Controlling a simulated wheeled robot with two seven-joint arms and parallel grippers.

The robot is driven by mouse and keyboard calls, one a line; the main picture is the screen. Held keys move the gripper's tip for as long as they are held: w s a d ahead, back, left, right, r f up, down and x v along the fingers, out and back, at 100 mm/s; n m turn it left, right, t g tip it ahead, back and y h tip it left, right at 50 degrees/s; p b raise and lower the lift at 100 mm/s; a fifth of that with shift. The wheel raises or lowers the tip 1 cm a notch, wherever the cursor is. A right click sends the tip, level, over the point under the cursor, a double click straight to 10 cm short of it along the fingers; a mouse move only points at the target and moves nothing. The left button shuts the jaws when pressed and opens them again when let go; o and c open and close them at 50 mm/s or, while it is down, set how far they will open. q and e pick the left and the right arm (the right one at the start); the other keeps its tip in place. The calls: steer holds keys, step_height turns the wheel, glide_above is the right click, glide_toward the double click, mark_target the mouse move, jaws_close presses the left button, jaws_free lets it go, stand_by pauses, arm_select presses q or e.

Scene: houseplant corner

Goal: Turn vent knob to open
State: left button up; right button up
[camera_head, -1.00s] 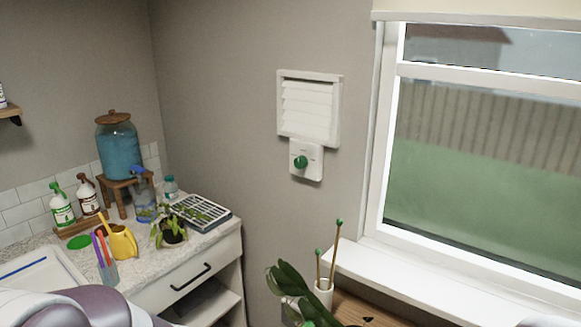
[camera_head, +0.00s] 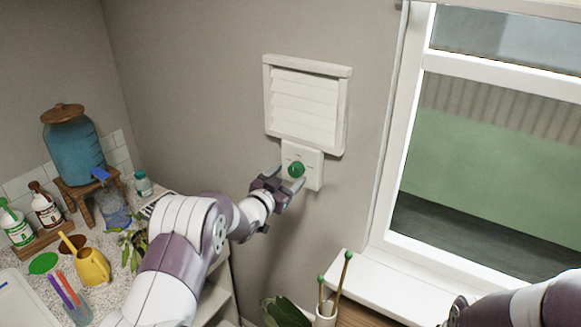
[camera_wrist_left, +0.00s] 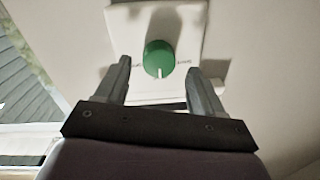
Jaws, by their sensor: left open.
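The green vent knob (camera_head: 296,170) sits on a white control plate (camera_head: 313,171) on the wall, under the white louvred vent (camera_head: 304,105). In the left wrist view the knob (camera_wrist_left: 160,58) shows a white pointer mark at its lower edge, between two small labels too blurred to read. My left gripper (camera_head: 287,184) is open in front of the knob. In the wrist view its two fingers (camera_wrist_left: 161,85) stand on either side and below the knob, apart from it. My right arm shows at the lower right; its gripper (camera_head: 456,312) is partly cut off.
A window (camera_head: 490,150) with a white sill (camera_head: 400,285) is to the right. A white cup with green-tipped sticks (camera_head: 325,312) stands below. The wall around the plate is clear.

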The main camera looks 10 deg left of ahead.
arm_select(q)
steer(key=shift+x, duration=1.1)
steer(key=shift+s+d, duration=0.1)
steer(key=c, duration=1.1)
steer(key=shift+o, duration=0.2)
steer(key=m+b, duration=0.3)
steer(key=b, duration=0.3)
steer(key=m+b, duration=0.4)
steer(key=b, duration=0.1)
steer(key=m+b, duration=0.3)
steer(key=b, duration=0.3)
steer(key=shift+s+f+m+b, duration=0.1)
steer(key=shift+f+m+b, duration=0.2)
steer(key=shift+f+m, duration=0.1)
steer(key=m+b, duration=0.2)
steer(key=shift+r+m, duration=0.1)
steer(key=shift+m, duration=0.2)
steer(key=shift+r+m+b, duration=0.15)
steer(key=shift+m+b, duration=0.35)
steer(key=shift+b, duration=0.15)
